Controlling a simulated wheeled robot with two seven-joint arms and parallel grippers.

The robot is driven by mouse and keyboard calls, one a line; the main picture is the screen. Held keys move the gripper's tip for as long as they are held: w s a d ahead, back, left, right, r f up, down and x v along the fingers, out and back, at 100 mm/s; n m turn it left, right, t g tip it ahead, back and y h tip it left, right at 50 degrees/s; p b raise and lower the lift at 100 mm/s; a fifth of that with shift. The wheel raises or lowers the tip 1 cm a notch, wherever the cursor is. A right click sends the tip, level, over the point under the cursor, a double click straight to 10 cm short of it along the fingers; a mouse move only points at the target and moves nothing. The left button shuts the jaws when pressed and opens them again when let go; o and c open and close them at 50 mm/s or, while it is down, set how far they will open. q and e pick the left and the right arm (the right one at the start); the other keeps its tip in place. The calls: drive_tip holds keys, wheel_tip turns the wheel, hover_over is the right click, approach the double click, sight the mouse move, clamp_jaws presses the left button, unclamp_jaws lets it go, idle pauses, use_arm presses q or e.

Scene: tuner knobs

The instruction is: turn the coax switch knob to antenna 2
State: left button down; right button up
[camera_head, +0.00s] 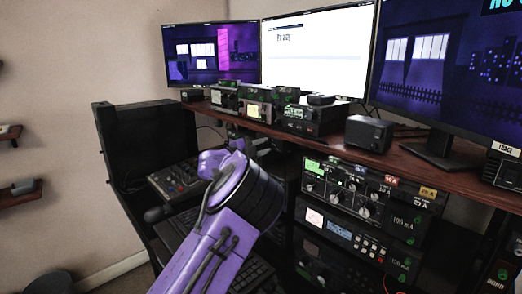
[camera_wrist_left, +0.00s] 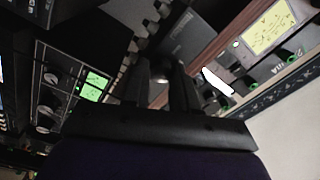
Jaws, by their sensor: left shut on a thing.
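My left gripper (camera_wrist_left: 161,76) shows in the left wrist view with its two dark fingers on either side of a small, pale-tipped part. I take this to be the coax switch knob (camera_wrist_left: 160,78); its pointer and markings are too dark and small to read. A dark grey box (camera_wrist_left: 192,38) lies just beyond the fingertips. In the head view, my purple left arm reaches in from below toward the area under the shelf, and the wrist hides the fingertips and the knob. My right gripper is in neither view.
A wooden shelf (camera_head: 427,174) carries small radios, a black speaker box (camera_head: 369,133) and monitors. Below it on the right stands a tuner (camera_head: 365,196) with several knobs, above another radio (camera_head: 350,236). A mixer (camera_head: 175,180) sits left of my arm. The left wall side is open.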

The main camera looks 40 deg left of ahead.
use_arm(q)
drive_tip(key=shift+f, duration=0.25)
drive_tip(key=c, duration=0.9)
unclamp_jaws()
drive_tip(key=shift+s, duration=0.1)
drive_tip(key=shift+r, duration=0.15)
drive_tip(key=s, duration=0.3)
drive_tip(key=s+b, duration=0.1)
drive_tip(key=s, duration=0.3)
drive_tip(key=s+a+b, duration=0.1)
drive_tip(key=s, duration=0.2)
drive_tip(key=shift+s, duration=0.25)
drive_tip(key=shift+f, duration=0.2)
